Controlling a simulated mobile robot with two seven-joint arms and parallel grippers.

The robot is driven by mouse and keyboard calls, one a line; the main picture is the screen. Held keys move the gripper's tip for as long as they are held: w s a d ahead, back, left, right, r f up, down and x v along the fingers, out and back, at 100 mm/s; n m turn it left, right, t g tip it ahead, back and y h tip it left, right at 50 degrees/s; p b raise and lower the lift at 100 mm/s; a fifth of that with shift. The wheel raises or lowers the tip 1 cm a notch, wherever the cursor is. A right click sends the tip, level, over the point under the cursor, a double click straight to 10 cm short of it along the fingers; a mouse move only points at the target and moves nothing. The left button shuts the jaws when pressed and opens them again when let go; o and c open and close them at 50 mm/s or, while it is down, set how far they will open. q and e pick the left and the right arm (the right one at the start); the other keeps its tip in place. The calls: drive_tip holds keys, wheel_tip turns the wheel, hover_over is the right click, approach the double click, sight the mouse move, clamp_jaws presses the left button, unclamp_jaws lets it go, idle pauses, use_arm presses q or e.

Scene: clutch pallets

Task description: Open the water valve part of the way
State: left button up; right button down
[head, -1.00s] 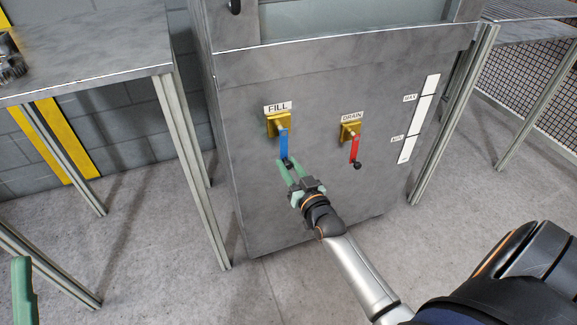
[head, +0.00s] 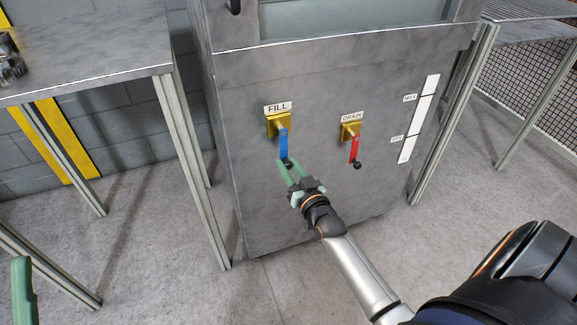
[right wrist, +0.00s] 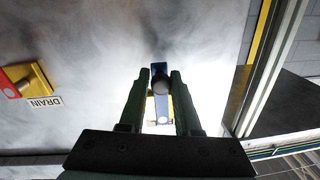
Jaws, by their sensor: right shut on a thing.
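The blue FILL valve lever (head: 283,141) hangs straight down from its yellow mount (head: 278,121) on the front of the grey tank, under the FILL label (head: 278,108). My right gripper (head: 287,164) is shut on the dark knob at the lever's lower end. In the right wrist view the knob (right wrist: 160,86) sits between the two green fingers (right wrist: 160,90), with the blue lever behind it. The red DRAIN lever (head: 354,149) also hangs down, to the right. Part of my left gripper (head: 23,290) shows at the lower left edge; its jaws cannot be judged.
The grey tank (head: 330,205) stands between a table (head: 95,60) on the left and another metal stand (head: 530,35) on the right. A white MAX/MIN level strip (head: 419,118) is on the tank's right side. Open floor (head: 160,280) lies in front.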

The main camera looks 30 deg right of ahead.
use_arm(q)
drive_tip(key=shift+r+p, duration=0.4)
drive_tip(key=shift+r, duration=0.1)
use_arm(e)
drive_tip(key=shift+d+n, duration=0.2)
drive_tip(key=shift+n, duration=0.2)
use_arm(q)
drive_tip(key=w+f+n+g+y+p, duration=0.2)
drive_tip(key=f+y, duration=0.1)
drive_tip(key=f, duration=0.3)
drive_tip(key=w+a+f+n+g+y+p, duration=0.1)
drive_tip(key=w+f+n+g+y+p, duration=0.1)
drive_tip(key=f, duration=0.5)
drive_tip(key=w+a+f+n+g+y+p, duration=0.1)
drive_tip(key=w+f+n+g+y+p, duration=0.1)
drive_tip(key=f+n+y, duration=0.2)
wheel_tip(320, 180, down, 3)
drive_tip(key=shift+w+f+y, duration=0.1)
drive_tip(key=shift+w+y, duration=0.2)
drive_tip(key=shift+y, duration=0.6)
use_arm(e)
drive_tip(key=d+n, duration=0.1)
drive_tip(key=n, duration=0.1)
drive_tip(key=d+r+n, duration=0.1)
drive_tip(key=d+n, duration=0.1)
drive_tip(key=s+d+r+n, duration=0.1)
drive_tip(key=d+n, duration=0.1)
drive_tip(key=shift+s+g, duration=0.1)
drive_tip(key=shift+g, duration=0.2)
